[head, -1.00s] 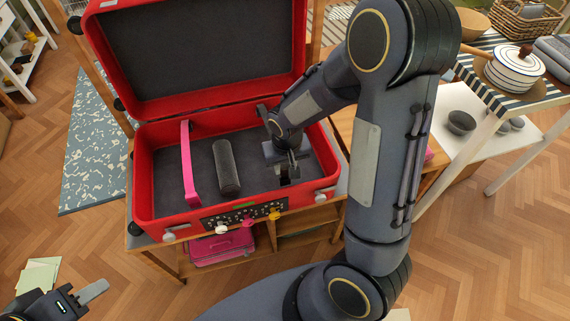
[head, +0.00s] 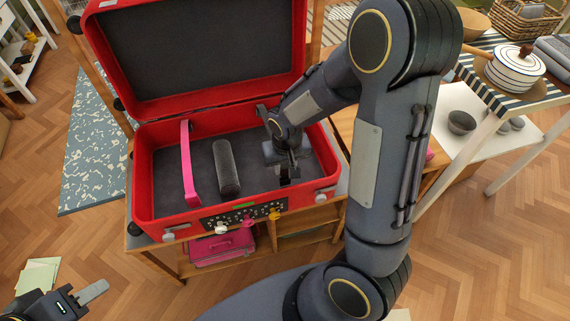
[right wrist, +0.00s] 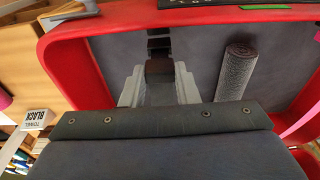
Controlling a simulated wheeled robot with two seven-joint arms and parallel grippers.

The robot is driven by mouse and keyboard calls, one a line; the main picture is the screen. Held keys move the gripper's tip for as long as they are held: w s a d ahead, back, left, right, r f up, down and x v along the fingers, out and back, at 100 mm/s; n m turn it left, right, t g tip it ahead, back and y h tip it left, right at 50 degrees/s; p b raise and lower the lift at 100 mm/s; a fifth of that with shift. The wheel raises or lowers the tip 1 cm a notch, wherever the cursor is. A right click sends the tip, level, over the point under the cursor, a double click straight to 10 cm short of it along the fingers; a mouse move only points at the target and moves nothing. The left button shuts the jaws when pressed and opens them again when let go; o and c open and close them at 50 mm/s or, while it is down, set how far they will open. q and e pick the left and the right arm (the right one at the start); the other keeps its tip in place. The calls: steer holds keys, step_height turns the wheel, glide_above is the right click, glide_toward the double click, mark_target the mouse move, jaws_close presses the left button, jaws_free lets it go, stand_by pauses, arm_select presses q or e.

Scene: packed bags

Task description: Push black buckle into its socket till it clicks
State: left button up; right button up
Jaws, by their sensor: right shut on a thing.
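My right gripper (head: 287,172) reaches down into the open red suitcase (head: 153,205), at the right part of its grey floor. In the right wrist view its two pale fingers (right wrist: 159,88) are shut on the black buckle (right wrist: 159,70). A dark strap-like piece (right wrist: 158,44), possibly the socket, lies just beyond the buckle in line with it. I cannot tell whether the two are joined.
A pink strap (head: 188,165) and a dark grey roll (head: 227,168) lie in the suitcase, left of my right gripper. The raised lid (head: 200,45) stands behind. A pink case (head: 222,246) sits on the shelf below. A striped table (head: 500,85) with a pot is at right.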

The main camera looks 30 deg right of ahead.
mark_target(285, 168)
steer(key=shift+f+b, duration=1.25)
steer(key=shift+f, duration=0.2)
steer(key=shift+r, duration=0.1)
steer(key=o, duration=1)
steer(key=r, duration=0.2)
steer(key=r+p, duration=0.1)
steer(key=r, duration=0.2)
steer(key=s+r, duration=0.1)
steer(key=r, duration=0.1)
steer(key=shift+a+r+p, duration=0.1)
steer(key=shift+r+p, duration=0.25)
